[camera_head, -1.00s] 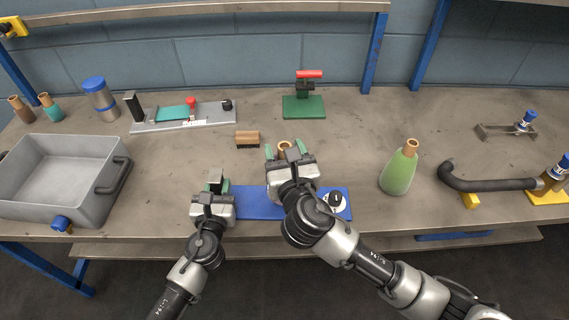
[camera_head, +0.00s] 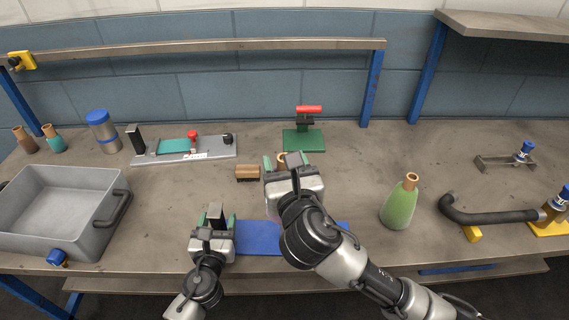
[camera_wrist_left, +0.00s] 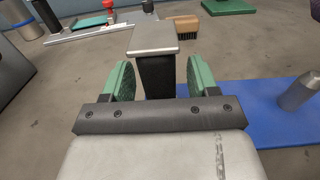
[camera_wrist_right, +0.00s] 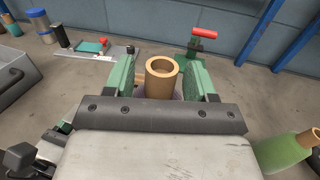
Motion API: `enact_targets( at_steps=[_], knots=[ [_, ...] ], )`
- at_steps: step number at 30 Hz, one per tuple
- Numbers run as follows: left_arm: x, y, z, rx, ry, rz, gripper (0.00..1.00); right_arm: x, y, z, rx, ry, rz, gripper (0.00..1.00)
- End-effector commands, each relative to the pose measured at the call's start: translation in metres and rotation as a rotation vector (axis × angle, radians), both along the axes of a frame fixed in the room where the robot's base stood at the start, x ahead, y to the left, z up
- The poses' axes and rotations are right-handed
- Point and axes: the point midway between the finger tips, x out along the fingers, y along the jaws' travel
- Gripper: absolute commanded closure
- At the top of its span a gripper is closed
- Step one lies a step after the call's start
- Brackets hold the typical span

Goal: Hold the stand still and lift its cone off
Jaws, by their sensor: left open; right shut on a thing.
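The stand has a blue base (camera_head: 258,238) on the bench, and a black post with a metal top (camera_wrist_left: 154,40) at its left end. A bare tapered metal spindle (camera_wrist_left: 298,92) rises from the base in the left wrist view. My left gripper (camera_head: 215,217) is open, its green fingers on either side of the post. My right gripper (camera_head: 287,163) is shut on the cone, whose brown tube top (camera_wrist_right: 161,75) sticks up between the fingers. Most of the cone is hidden.
A small brush (camera_head: 247,173) and a green device with a red handle (camera_head: 304,139) are behind. A grey tub (camera_head: 60,210) is at left, a black bent pipe (camera_head: 490,214) at right.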

Motion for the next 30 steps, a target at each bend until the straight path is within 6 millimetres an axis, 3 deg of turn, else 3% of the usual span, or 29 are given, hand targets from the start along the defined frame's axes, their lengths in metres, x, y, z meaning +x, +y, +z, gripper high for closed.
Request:
enact_targets(
  at_steps=[8, 21, 30],
  knots=[
    [-0.009, 0.001, -0.001, 0.0, 0.001, 0.0, 0.41, 0.0, 0.0, 0.001, 0.0, -0.002, 0.0, 0.94],
    [-0.096, 0.005, -0.001, 0.0, 0.004, -0.002, 0.41, 0.0, 0.0, 0.001, 0.0, -0.002, 0.0, 0.94],
    [-0.12, 0.007, 0.0, 0.0, 0.001, -0.001, 0.41, 0.0, 0.0, 0.001, 0.0, -0.002, 0.0, 0.94]
  ],
)
